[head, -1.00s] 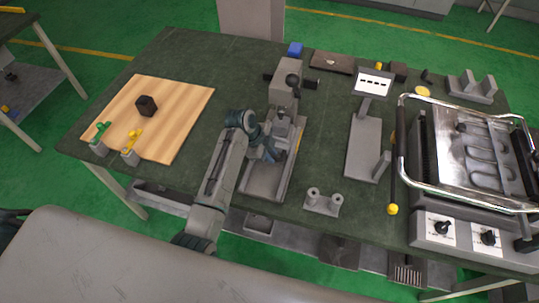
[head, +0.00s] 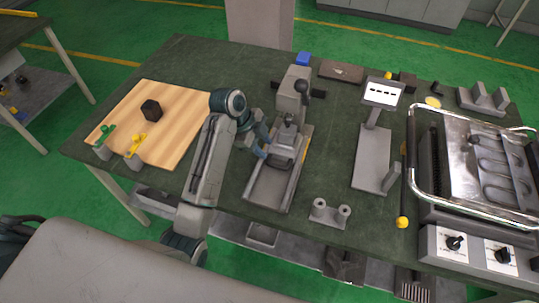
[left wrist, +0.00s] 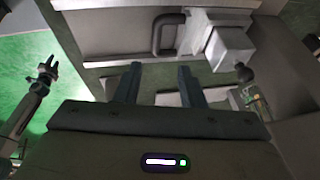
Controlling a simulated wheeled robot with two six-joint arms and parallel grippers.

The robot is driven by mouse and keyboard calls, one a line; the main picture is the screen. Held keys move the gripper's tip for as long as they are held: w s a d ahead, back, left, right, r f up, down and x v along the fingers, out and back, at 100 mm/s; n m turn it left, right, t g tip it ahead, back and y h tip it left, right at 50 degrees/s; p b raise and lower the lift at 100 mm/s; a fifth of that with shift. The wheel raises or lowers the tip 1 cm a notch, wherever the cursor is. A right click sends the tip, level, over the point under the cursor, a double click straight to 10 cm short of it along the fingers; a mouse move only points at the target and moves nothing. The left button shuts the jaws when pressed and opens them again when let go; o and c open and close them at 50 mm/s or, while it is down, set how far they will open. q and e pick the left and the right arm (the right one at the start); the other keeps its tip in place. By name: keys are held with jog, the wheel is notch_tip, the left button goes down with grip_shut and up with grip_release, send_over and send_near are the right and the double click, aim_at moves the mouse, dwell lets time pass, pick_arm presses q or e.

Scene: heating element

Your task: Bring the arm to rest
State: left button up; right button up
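My left arm reaches over the table's front edge in the head view. My left gripper (head: 265,143) is beside the left side of the grey device with a lever and sliding bed (head: 286,137). In the left wrist view its two fingers (left wrist: 160,84) are apart with nothing between them. A grey part with a handle (left wrist: 166,34) shows beyond the fingertips. My right gripper is out of the head view. In the left wrist view a gripper that looks like my right one (left wrist: 46,74) shows small at the left, its prongs apart, over green floor.
A wooden board (head: 183,128) with a dark block (head: 151,110) and green and yellow levered pieces lies left. A grey stand with a white panel (head: 382,92) and a chrome-framed heater (head: 490,165) are right. A two-post block (head: 329,211) sits near the front edge.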

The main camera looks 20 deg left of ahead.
pick_arm(q)
jog(key=shift+s+a+r, duration=0.1)
jog(key=shift+a+r, duration=0.05)
jog(key=shift+r, duration=0.35)
